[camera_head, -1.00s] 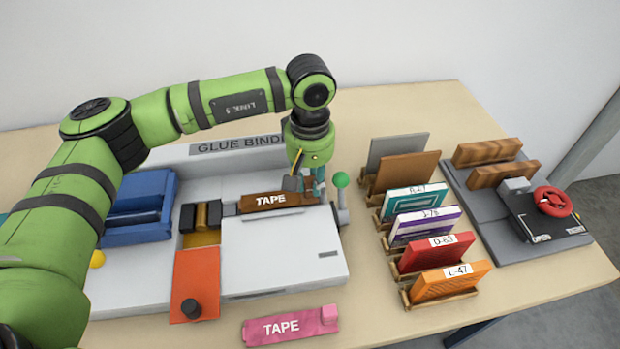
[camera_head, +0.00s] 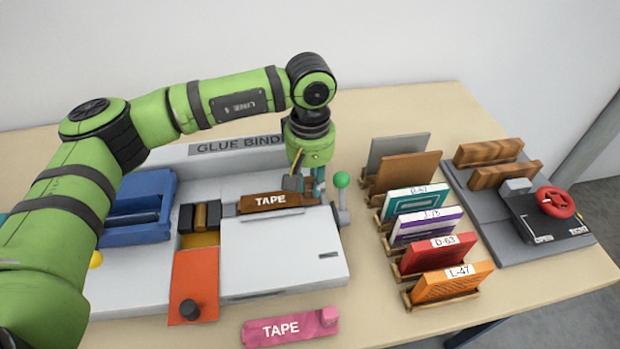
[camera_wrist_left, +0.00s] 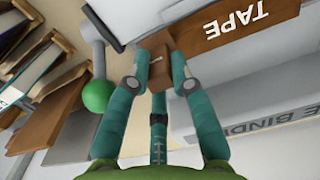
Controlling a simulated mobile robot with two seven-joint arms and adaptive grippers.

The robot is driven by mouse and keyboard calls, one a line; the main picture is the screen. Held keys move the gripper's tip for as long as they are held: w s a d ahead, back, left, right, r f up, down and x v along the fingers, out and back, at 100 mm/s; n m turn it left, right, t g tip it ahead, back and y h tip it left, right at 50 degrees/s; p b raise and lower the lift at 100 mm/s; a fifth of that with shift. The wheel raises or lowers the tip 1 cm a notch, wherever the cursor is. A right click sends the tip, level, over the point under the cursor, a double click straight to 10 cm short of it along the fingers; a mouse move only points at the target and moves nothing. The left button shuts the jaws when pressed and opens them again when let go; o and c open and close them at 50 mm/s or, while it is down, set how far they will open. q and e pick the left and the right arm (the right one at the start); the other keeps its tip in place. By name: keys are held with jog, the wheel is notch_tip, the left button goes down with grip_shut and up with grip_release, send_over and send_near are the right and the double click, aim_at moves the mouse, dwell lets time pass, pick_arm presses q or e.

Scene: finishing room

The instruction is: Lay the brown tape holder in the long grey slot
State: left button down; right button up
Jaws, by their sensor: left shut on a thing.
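The brown tape holder (camera_head: 272,201), marked TAPE, lies lengthwise at the long grey slot of the glue binder, behind the white platen. It also shows in the left wrist view (camera_wrist_left: 222,30). I cannot tell whether the holder is fully seated. My left gripper (camera_head: 312,187) is at the holder's right end. In the left wrist view its teal fingers (camera_wrist_left: 165,62) are shut on the holder's brown end block. My right gripper is not in view.
A pink tape holder (camera_head: 290,327) lies at the table's front. A green-knobbed lever (camera_head: 341,181) stands just right of my left gripper. Several books (camera_head: 440,255) stand in wooden racks to the right. A press with a red wheel (camera_head: 555,202) stands farther right.

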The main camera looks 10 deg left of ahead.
pick_arm(q)
jog(key=shift+f+b, duration=0.55)
jog(key=shift+f, duration=0.1)
jog(key=c, duration=1.4)
grip_release()
jog(key=shift+r, duration=0.1)
jog(key=shift+o, duration=0.2)
jog(key=shift+r+p, duration=2.65)
jog(key=shift+r, duration=2.9)
